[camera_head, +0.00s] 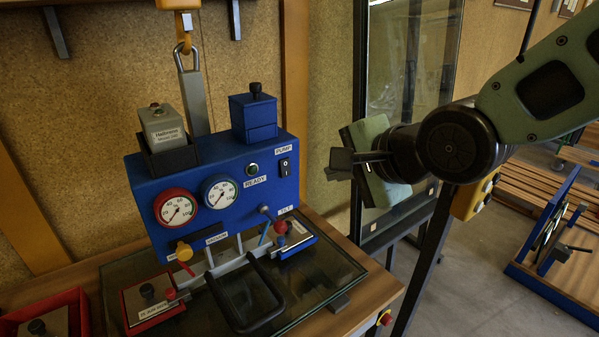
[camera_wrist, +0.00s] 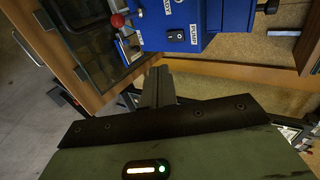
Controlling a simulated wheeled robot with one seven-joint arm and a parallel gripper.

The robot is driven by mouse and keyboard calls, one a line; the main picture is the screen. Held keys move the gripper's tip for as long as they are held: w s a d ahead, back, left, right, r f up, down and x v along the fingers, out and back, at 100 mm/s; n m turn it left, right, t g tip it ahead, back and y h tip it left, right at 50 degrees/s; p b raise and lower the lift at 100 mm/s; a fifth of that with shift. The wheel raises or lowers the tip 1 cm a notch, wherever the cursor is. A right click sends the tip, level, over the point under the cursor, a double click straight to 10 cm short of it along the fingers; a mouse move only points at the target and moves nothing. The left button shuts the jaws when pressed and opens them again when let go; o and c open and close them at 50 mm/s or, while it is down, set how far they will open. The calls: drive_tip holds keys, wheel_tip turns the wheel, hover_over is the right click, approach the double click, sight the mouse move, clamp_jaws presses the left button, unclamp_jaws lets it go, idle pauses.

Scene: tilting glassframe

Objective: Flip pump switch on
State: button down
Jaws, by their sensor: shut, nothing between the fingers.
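The blue control box (camera_head: 215,185) hangs over the glass-topped bench. Its black pump switch (camera_head: 285,166) sits at the upper right of the front face, below the PUMP label (camera_head: 284,149). In the wrist view the switch (camera_wrist: 177,36) and its label show near the top, beyond the fingertips. My gripper (camera_head: 340,163) is shut and empty. It is to the right of the switch and apart from it. In the wrist view my gripper (camera_wrist: 158,75) points up toward the box. Whether the rocker is on or off is too small to tell.
The box also carries a red gauge (camera_head: 176,207), a white gauge (camera_head: 219,191), a READY lamp (camera_head: 252,169) and a red-knobbed lever (camera_head: 279,227). A hook and shackle (camera_head: 187,55) hold it from above. A glass frame (camera_head: 410,110) stands behind my gripper.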

approach(286, 174)
wheel_tip(286, 174, down, 3)
drive_tip(key=w, duration=0.1)
drive_tip(key=w+a+p, duration=0.2)
drive_tip(key=w, duration=0.1)
drive_tip(key=shift+w+a+f, duration=0.1)
drive_tip(key=shift+a+f, duration=0.3)
drive_tip(key=shift+f, duration=0.1)
drive_tip(key=shift+w+a+f+b, duration=0.1)
drive_tip(key=shift+w+f+b, duration=0.1)
drive_tip(key=shift+b, duration=0.9)
drive_tip(key=shift+r+p, duration=0.25)
drive_tip(key=shift+p, duration=0.05)
